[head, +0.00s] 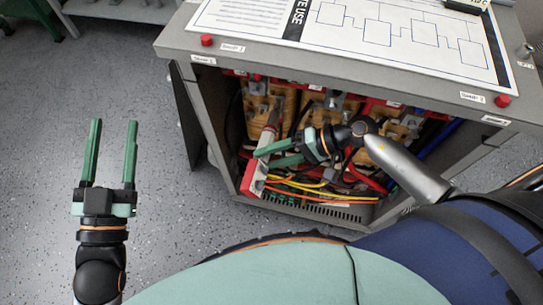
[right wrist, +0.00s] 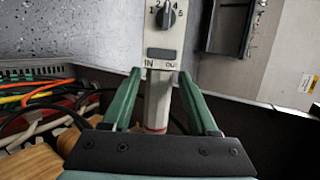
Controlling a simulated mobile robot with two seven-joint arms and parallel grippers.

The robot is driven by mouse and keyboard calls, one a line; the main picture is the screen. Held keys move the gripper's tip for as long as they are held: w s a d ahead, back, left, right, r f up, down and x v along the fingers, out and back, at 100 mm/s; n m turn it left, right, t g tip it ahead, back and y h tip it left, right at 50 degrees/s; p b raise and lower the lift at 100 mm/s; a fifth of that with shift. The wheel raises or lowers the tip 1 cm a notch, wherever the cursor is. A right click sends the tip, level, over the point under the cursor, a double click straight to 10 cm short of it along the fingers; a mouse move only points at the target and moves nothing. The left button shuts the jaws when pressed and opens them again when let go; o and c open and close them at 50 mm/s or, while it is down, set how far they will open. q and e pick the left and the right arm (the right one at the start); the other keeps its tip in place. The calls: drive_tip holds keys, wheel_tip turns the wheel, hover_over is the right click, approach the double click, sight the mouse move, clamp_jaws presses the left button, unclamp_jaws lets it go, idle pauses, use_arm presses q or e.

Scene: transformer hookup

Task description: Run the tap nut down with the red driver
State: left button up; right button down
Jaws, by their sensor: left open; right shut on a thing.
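The red driver (head: 254,180) has a pale body with red sides and a pale shank. In the right wrist view its pale face (right wrist: 163,50) shows a dial and IN/OUT marks, with a red band lower on the shank. My right gripper (head: 264,157) is shut on the driver inside the cabinet's open front. The shank points up and back toward the leftmost tan winding (head: 262,104). The tap nut cannot be made out, and I cannot tell whether the driver's tip touches anything. My left gripper (head: 114,124) is open and empty over the floor, left of the cabinet.
The grey cabinet (head: 180,40) carries a printed diagram sheet (head: 345,22) and red knobs on top. Inside are several tan windings, with red, yellow and orange cables (head: 315,190) low in front. A dark door (head: 186,110) stands open at left.

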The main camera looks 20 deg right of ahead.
drive_tip(key=shift+r, duration=0.1)
idle(0.3)
drive_tip(key=shift+b, duration=0.4)
drive_tip(key=shift+w+d+b, duration=0.45)
drive_tip(key=shift+w+b, duration=0.3)
idle(0.8)
